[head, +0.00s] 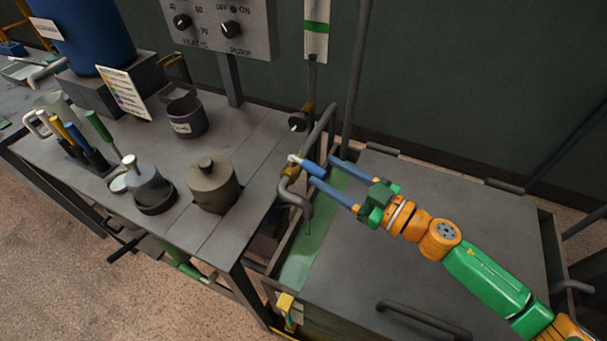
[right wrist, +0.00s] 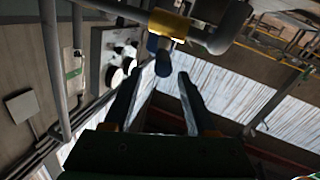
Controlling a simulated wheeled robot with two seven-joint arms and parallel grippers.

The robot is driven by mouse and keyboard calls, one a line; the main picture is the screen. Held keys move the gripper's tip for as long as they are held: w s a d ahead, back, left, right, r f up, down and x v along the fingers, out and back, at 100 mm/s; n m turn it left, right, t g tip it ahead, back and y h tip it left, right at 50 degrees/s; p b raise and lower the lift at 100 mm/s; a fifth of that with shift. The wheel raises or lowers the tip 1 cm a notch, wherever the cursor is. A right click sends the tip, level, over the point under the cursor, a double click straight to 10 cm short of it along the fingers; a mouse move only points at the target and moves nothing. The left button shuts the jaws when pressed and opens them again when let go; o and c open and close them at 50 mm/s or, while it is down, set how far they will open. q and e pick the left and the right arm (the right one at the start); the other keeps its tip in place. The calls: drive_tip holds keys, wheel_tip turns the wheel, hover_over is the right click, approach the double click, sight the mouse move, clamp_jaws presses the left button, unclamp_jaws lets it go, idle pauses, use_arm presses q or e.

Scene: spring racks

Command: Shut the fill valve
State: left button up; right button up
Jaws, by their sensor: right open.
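The fill valve has a blue lever handle (head: 312,168) with a pale tip and a brass-yellow body (head: 290,173) on a grey bent pipe with a downturned spout, above the open end of the tank. My right gripper (head: 322,170) is open, with its two blue fingers reaching left toward the lever. The lever's near end appears at the gap between the fingertips; I cannot tell whether they touch. In the right wrist view, the yellow valve body (right wrist: 168,25) and blue handle (right wrist: 160,55) lie just beyond the open fingers. My left gripper is not in view.
The tank (head: 285,270) shows green inside beside its grey lid (head: 430,240). A second brass fitting with a black knob (head: 298,122) sits behind the valve. A control panel (head: 220,25) stands at the back. The bench (head: 240,170) at left holds pots and tools.

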sight(306, 165)
drive_tip(key=shift+w+a+f, duration=0.15)
drive_tip(key=shift+w+f, duration=0.1)
drive_tip(key=shift+f, duration=0.5)
drive_tip(key=x, duration=0.6)
drive_tip(key=shift+s+a+r+p, duration=0.1)
drive_tip(key=shift+a+p, duration=0.1)
drive_tip(key=shift+p, duration=0.15)
drive_tip(key=shift+w+a, duration=0.15)
drive_tip(key=shift+w, duration=0.05)
drive_tip(key=shift+s, duration=0.1)
clamp_jaws()
